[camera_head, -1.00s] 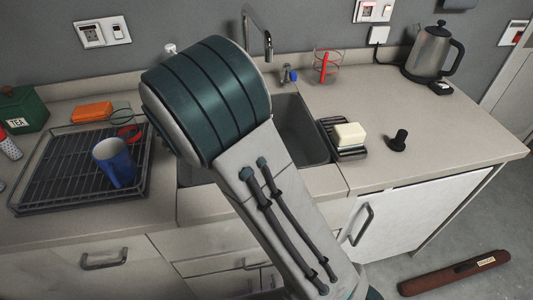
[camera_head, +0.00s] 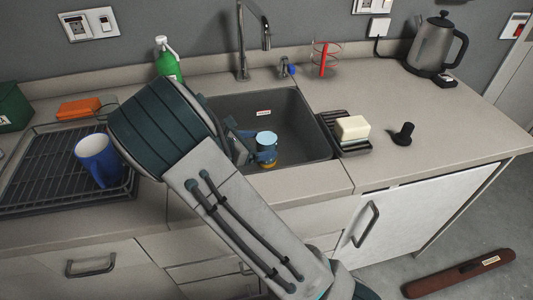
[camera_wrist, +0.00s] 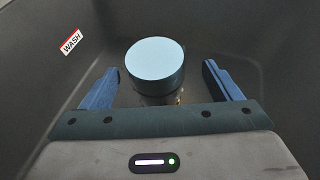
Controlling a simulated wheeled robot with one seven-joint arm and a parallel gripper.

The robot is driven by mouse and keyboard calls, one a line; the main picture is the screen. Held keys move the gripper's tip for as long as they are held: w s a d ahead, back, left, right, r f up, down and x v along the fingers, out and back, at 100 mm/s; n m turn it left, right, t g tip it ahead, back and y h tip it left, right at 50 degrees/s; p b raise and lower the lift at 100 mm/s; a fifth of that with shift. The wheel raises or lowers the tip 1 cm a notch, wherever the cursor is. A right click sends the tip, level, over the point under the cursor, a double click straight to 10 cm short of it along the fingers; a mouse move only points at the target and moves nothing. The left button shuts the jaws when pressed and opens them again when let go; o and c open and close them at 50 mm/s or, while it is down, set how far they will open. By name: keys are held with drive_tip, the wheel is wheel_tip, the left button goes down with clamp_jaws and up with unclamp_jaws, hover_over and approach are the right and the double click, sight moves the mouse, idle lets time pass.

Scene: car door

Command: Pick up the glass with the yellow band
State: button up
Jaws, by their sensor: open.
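A cup-like glass (camera_head: 267,139) with a pale blue upper part stands upright in the dark sink. A small yellow patch shows near its foot in the head view, partly hidden by a blue finger. In the wrist view its round pale blue top (camera_wrist: 155,58) faces me, with a clear, yellowish-tinted part below. My gripper (camera_wrist: 160,70) is open, with one blue finger on each side of the glass and gaps on both sides. How deep the glass sits between the fingers is hard to tell.
The sink (camera_head: 300,125) walls surround my gripper; a WASH label (camera_wrist: 72,41) is on one wall. A blue mug (camera_head: 98,160) stands on the drying rack (camera_head: 40,190) at left. A green bottle (camera_head: 169,66) and tap (camera_head: 241,45) stand behind; a soap dish (camera_head: 345,145) sits right.

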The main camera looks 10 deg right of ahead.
sight(274, 139)
drive_tip(key=x, duration=0.5)
drive_tip(key=shift+w+d+r, duration=0.1)
drive_tip(key=shift+w+r, duration=0.05)
drive_tip(key=shift+w, duration=0.2)
drive_tip(key=c, duration=1.4)
drive_tip(key=shift+r, duration=0.15)
wheel_tip(274, 139, up, 10)
drive_tip(key=p, duration=0.1)
